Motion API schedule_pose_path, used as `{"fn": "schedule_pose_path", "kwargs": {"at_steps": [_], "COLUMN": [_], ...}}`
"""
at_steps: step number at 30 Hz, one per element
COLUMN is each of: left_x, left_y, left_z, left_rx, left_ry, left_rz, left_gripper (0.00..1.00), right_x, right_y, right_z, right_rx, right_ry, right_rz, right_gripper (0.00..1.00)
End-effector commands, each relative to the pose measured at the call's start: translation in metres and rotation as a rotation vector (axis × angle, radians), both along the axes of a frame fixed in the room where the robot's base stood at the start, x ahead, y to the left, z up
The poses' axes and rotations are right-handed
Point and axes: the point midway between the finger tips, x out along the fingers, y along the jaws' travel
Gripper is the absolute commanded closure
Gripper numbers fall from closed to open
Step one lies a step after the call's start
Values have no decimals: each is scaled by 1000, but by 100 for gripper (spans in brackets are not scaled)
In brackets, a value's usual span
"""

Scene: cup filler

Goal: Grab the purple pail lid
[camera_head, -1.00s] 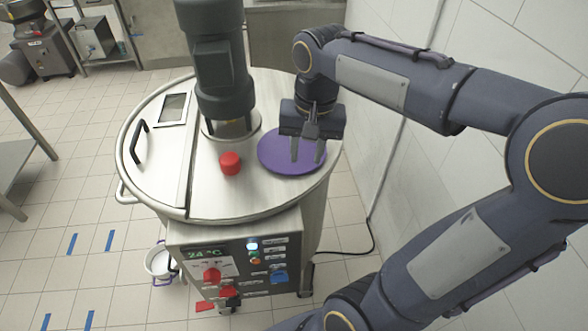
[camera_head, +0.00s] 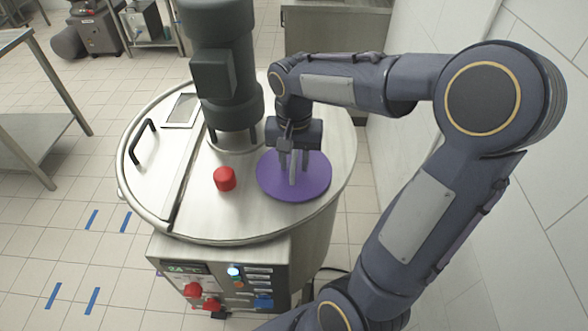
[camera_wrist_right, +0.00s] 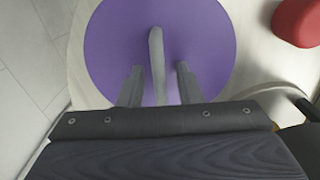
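The purple pail lid (camera_head: 318,184) is a flat round disc lying on the steel tank's top; it also shows in the right wrist view (camera_wrist_right: 110,40). A narrow light-grey handle (camera_wrist_right: 157,50) stands at its middle. My right gripper (camera_head: 293,164) points down over the lid. In the right wrist view its two fingers (camera_wrist_right: 159,86) are apart, one on each side of the handle, with purple showing in the gaps. The fingers do not appear to touch the handle. I cannot tell whether the fingertips touch the lid. My left gripper is not in view.
A red knob (camera_head: 224,179) stands on the tank top (camera_head: 250,222), left of the lid. A dark motor (camera_head: 226,75) rises behind it. A black handle (camera_head: 142,142) is at the tank's left. A tiled wall (camera_head: 520,230) runs along the right. The left floor is mostly open.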

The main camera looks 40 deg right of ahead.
Motion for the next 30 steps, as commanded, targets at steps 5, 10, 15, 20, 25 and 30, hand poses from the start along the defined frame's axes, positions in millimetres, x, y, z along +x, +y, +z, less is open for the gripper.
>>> {"fn": "schedule_pose_path", "kwargs": {"at_steps": [5,10,15,20,25,30], "left_x": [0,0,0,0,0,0], "left_y": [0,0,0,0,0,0], "left_z": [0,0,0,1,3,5], "left_rx": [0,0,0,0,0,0], "left_ry": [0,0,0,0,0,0], "left_rz": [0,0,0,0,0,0], "left_gripper": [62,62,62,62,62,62], "right_x": [0,0,0,0,1,1], "right_y": [0,0,0,0,0,0], "right_z": [0,0,1,6,35,70], "right_rx": [0,1,1,0,0,0], "right_ry": [0,-1,-1,-3,-6,-6], "right_rz": [0,0,0,0,0,0], "right_gripper": [85,100,100,100,100,100]}}
